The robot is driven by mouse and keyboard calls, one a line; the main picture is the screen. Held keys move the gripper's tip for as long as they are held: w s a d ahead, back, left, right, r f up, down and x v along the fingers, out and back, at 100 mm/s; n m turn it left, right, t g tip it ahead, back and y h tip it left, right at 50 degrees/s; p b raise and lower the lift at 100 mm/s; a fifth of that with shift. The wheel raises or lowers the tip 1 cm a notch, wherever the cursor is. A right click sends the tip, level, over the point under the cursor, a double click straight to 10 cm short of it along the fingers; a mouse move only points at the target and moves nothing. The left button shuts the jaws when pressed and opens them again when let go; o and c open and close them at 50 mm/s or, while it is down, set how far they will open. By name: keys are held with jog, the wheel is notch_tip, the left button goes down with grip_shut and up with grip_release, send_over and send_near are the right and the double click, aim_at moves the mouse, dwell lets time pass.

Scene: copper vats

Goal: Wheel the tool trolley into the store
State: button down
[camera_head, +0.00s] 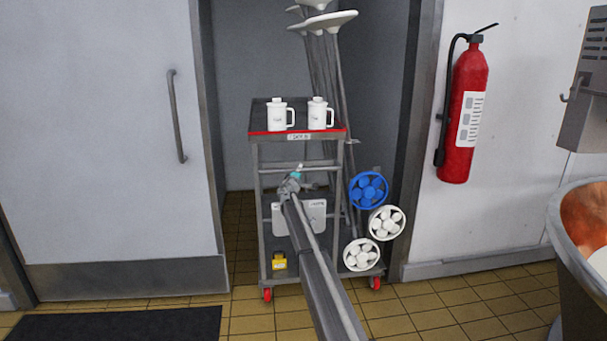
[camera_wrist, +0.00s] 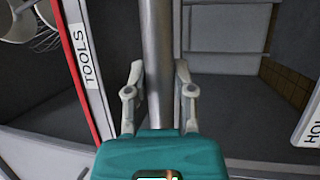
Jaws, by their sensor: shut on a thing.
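The tool trolley (camera_head: 254,210) is a grey metal cart with a red-edged top shelf and red-hubbed castors. It stands upright in the open doorway of the store (camera_head: 232,100). Its near castors are about level with the threshold. My gripper (camera_head: 293,180) is at the trolley's near side, below the top shelf, shut on its grey push bar (camera_head: 320,169). In the wrist view, my gripper (camera_wrist: 158,95) has one finger on each side of the push bar (camera_wrist: 157,50). A "TOOLS" label (camera_wrist: 89,58) shows beside it. The far castors are hidden.
Two white jugs (camera_head: 277,116) stand on top. Long-handled tools (camera_head: 334,20) rise high, and round blue and white heads (camera_head: 369,190) stick out at the trolley's right, near the door frame (camera_head: 412,150). A dark mat (camera_head: 115,324) lies front left; a copper vat (camera_head: 585,235) stands right.

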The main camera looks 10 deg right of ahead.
jog(key=shift+w+a, duration=0.15)
jog(key=c, duration=0.6)
grip_release()
jog(key=shift+f, duration=0.1)
jog(key=shift+o, duration=0.8)
